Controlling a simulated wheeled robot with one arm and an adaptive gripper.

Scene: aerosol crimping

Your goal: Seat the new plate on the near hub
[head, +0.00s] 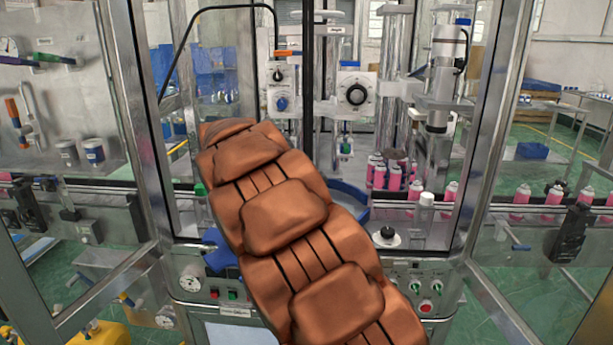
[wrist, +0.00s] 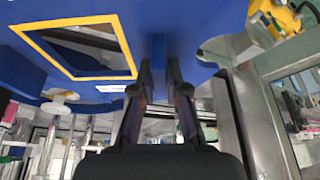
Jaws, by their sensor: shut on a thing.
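In the wrist view my gripper (wrist: 158,78) has its two dark fingers closed in on a narrow upright blue fin. The fin joins a broad blue plate-like piece (wrist: 185,28) with a yellow-edged square (wrist: 80,20). I cannot tell for sure that this is the new plate. In the head view my orange-brown padded arm hides the gripper and most of what it holds. A blue piece (head: 221,252) shows at the arm's left, and a blue curved rim (head: 348,194) behind it. I cannot make out the near hub.
Pink cans (head: 393,178) stand right of the arm, with more along the conveyor (head: 470,203). A white disc with a black knob (head: 386,236) sits at the front right. Metal door frames (head: 135,120) flank the opening. A control panel (head: 425,285) lies below.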

